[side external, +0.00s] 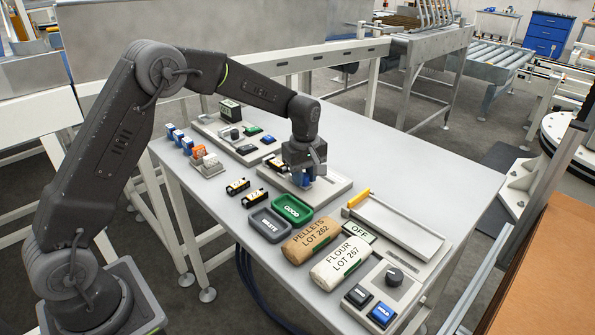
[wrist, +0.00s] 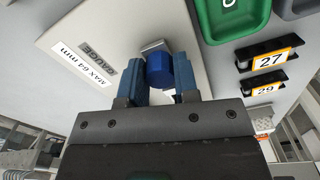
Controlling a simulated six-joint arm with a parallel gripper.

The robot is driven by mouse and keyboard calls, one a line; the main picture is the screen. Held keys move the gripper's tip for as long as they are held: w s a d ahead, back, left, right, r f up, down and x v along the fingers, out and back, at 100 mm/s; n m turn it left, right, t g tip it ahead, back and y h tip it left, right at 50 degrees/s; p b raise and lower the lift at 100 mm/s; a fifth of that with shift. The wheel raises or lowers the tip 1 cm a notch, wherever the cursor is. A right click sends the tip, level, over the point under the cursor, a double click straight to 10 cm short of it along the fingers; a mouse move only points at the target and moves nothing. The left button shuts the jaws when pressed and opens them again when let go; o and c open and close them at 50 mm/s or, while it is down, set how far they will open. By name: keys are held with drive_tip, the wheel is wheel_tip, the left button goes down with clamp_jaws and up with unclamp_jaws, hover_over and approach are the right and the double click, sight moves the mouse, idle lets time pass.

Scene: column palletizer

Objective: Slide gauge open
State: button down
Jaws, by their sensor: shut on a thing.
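The gauge (side external: 337,188) is a pale flat plate on the table under my gripper; in the wrist view its surface (wrist: 84,33) carries the labels GAUGE and MAX 64 mm. A bright blue faceted knob (wrist: 160,70) stands at the gauge beside a small silver block (wrist: 153,46). My gripper (side external: 305,184) points down at the gauge. In the wrist view its blue fingers (wrist: 160,84) are on both sides of the blue knob, and it is shut on it. The fingers and gripper body hide part of the gauge and the knob's lower side.
A green GOOD tray (side external: 291,209) and a grey WASTE tray (side external: 269,225) lie in front of the gauge. Numbered black holders (wrist: 268,61) sit nearby. The table's back right is clear.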

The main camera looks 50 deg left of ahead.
sight(305, 176)
drive_tip(key=c, duration=1.2)
unclamp_jaws()
drive_tip(key=shift+d, duration=0.3)
drive_tip(key=o, duration=0.3)
drive_tip(key=shift+a, duration=0.1)
drive_tip(key=shift+o, duration=0.2)
wheel_tip(305, 176, up, 14)
